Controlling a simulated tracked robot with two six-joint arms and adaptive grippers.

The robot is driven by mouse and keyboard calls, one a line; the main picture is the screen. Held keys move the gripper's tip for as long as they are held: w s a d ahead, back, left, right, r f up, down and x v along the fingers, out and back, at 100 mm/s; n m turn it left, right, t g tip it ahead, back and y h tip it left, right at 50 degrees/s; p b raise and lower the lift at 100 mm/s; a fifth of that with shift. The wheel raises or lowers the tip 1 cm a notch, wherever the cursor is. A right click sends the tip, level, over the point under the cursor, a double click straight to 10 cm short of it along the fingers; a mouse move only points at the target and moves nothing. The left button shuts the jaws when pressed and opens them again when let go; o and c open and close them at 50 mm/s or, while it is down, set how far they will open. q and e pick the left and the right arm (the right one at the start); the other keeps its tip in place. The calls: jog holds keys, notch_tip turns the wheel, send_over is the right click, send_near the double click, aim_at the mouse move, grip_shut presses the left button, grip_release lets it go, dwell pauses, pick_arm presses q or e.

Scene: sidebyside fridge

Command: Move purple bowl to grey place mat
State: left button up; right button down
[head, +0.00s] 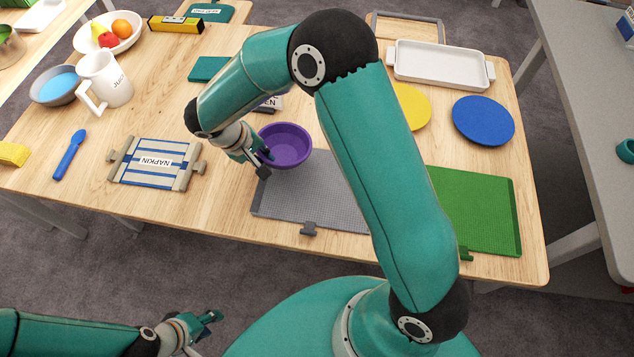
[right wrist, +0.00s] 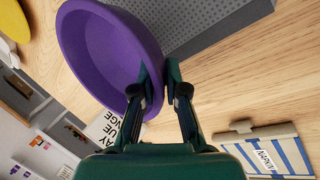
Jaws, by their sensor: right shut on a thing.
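The purple bowl (head: 287,141) is at the far left corner of the grey place mat (head: 300,200), overlapping that corner in the head view. Whether it touches the mat or hangs just above it I cannot tell. My right gripper (head: 265,163) is shut on the bowl's near left rim. In the right wrist view the gripper (right wrist: 158,85) has one finger inside the purple bowl (right wrist: 95,50) and one outside; the grey mat (right wrist: 205,22) lies beyond. My right arm hides part of the mat's right side. My left gripper (head: 203,330) is open and empty, off the table's front edge.
A napkin tray (head: 155,163) lies left of the mat and a green mat (head: 475,210) right of it. A blue plate (head: 483,120), yellow plate (head: 412,107) and white tray (head: 440,66) are at the right. A white mug (head: 105,80) stands far left. Bare wood separates napkin and grey mat.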

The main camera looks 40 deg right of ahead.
jog(key=shift+d+r, duration=0.15)
jog(key=shift+r, duration=0.1)
jog(key=shift+n+t+h, duration=0.3)
jog(key=shift+n+h, duration=0.1)
jog(key=shift+h, duration=0.1)
jog(key=s+r+b, duration=0.1)
jog(key=r, duration=0.1)
jog(key=s+r+b, duration=0.1)
jog(key=r+b, duration=0.1)
jog(key=r, duration=0.1)
jog(key=s+d+r+b, duration=0.1)
jog(key=r+b, duration=0.1)
jog(key=r, duration=0.1)
jog(key=shift+s, duration=0.35)
notch_tip(320, 180, up, 6)
jog(key=b, duration=0.3)
send_over(308, 193)
jog(key=a, duration=0.2)
jog(key=shift+n, duration=0.4)
notch_tip(308, 193, down, 19)
jog(key=shift+s+f+b, duration=0.15)
jog(key=shift+f+b, duration=0.05)
jog(key=shift+b, duration=0.9)
jog(key=shift+f, duration=0.1)
jog(key=c, duration=1.2)
grip_release()
